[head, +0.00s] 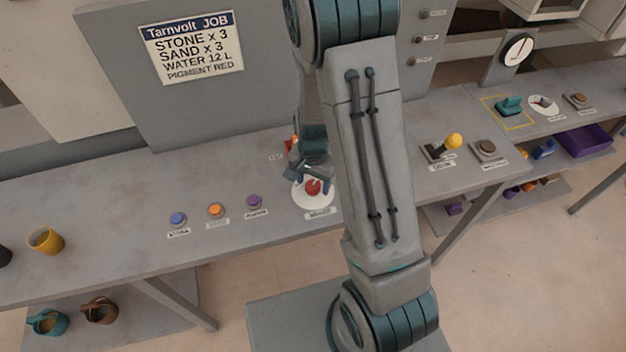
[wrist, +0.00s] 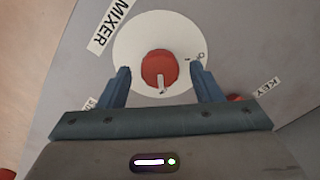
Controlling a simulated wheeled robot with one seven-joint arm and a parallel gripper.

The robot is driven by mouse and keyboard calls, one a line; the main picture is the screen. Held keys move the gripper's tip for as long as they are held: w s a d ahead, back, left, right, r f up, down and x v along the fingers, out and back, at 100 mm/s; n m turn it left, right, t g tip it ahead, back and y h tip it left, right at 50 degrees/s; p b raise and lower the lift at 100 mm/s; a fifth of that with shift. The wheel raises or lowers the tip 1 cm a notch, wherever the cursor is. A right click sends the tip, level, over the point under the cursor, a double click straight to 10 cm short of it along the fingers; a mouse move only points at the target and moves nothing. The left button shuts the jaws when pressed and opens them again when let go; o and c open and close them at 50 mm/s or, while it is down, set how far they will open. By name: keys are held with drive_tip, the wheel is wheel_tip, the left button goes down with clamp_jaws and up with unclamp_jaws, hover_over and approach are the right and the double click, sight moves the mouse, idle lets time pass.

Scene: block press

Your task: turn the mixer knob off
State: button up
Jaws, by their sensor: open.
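The mixer knob (wrist: 158,68) is a red round knob with a pale pointer, on a white dial disc (wrist: 127,40) labelled MIXER in the wrist view. In the head view the red knob (head: 313,187) and its white dial (head: 304,201) sit on the grey bench, left of my arm. My gripper (wrist: 160,78) is open above the dial, its two blue fingers on either side of the knob with gaps. It also shows in the head view (head: 313,182). I cannot tell how high the fingertips are. Most dial marks are too small to read.
Blue (head: 178,218), orange (head: 216,209) and purple (head: 253,201) buttons stand left of the dial. A red key part (wrist: 237,98) lies beside my right finger. A yellow-topped lever (head: 453,141) is farther right. A yellow cup (head: 45,240) stands at left.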

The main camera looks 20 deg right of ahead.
drive_tip(key=shift+f, duration=0.15)
drive_tip(key=shift+c, duration=0.3)
drive_tip(key=c, duration=0.9)
drive_tip(key=shift+c, duration=0.2)
